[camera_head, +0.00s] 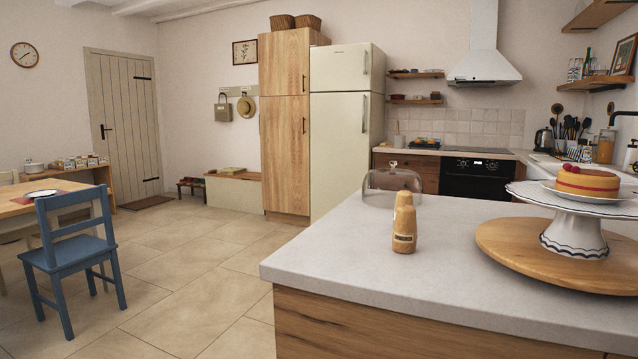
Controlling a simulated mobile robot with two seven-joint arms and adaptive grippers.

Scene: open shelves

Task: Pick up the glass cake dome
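The glass cake dome (379,186) is clear, with a small knob on top. It stands upright near the far left edge of the pale counter (352,250). Neither of my grippers shows in the head view.
A cake (588,183) sits on a white scalloped stand (574,238) on a round wooden board (520,256) at the counter's right. The counter's middle is clear. A blue chair (72,252) stands on the floor at left.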

